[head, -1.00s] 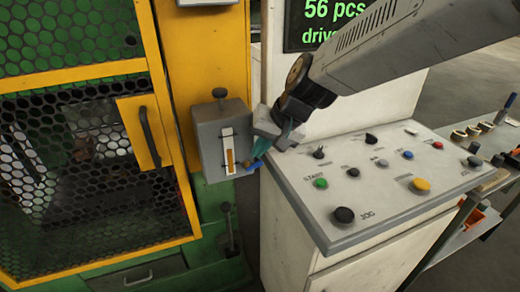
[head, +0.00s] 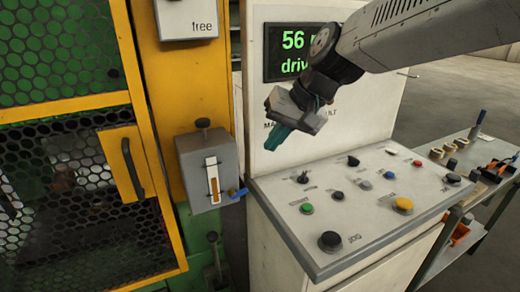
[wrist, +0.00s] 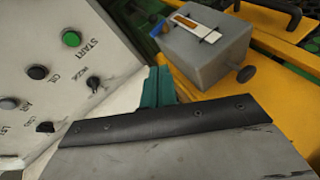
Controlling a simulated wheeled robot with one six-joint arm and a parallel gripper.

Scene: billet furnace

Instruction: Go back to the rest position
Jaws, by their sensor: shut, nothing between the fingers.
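My gripper (head: 283,136) hangs in the air in the head view, above the back left edge of the sloped control panel (head: 335,240) and in front of the upright white cabinet. Its teal fingers point down and left and are shut with nothing between them. In the wrist view the teal fingers (wrist: 158,87) show only in part behind the dark edge of the gripper body. The grey box (head: 208,171) with a gauge window, a black knob on top and a blue valve handle (head: 238,193) stands to the left, apart from the gripper.
A yellow-framed mesh guard door (head: 125,165) fills the left. The panel carries several buttons and knobs, including a green button (head: 306,208) and a yellow one (head: 403,204). A green-lettered screen (head: 283,66) is behind my arm. A side table (head: 455,152) with tools stands right.

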